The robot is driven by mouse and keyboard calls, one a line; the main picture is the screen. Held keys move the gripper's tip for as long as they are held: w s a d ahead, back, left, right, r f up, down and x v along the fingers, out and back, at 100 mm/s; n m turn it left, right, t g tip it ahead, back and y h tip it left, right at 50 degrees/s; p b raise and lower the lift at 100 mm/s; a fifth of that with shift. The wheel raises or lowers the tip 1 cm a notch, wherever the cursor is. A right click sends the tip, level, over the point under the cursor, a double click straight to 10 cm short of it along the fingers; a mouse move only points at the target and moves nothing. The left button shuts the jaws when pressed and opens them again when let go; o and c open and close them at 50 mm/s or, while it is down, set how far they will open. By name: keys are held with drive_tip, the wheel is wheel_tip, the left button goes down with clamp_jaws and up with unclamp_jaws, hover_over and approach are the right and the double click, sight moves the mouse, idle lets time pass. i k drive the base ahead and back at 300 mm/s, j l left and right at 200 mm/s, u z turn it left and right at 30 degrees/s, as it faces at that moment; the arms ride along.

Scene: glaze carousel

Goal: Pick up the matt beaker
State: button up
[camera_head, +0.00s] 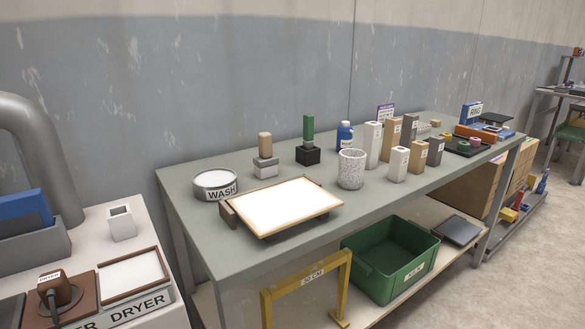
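A speckled pale grey beaker (351,170) stands upright on the green-grey table (205,168), near its front edge. It is the only round beaker I see, and I cannot tell for sure that it is the matt one. A small white square vessel (122,224) with an open top stands on the dryer unit at the left. My gripper is not in view.
A tilted white board (288,206) lies left of the beaker, with a WASH bowl (216,185) beyond it. Several square blocks, including a tall white one (373,146), stand close on the right. A green crate (390,262) and yellow frame (306,290) are below.

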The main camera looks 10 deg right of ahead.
sight(352, 161)
drive_tip(key=i+l+u, duration=0.1)
drive_tip(key=l+u, duration=0.25)
drive_tip(key=l, duration=0.2)
drive_tip(key=l+u, duration=0.4)
drive_tip(key=l, duration=0.8)
drive_tip(key=l+u, duration=0.15)
drive_tip(key=l, duration=0.65)
drive_tip(key=k+l, duration=0.15)
drive_tip(key=l, duration=0.65)
drive_tip(key=u, duration=0.05)
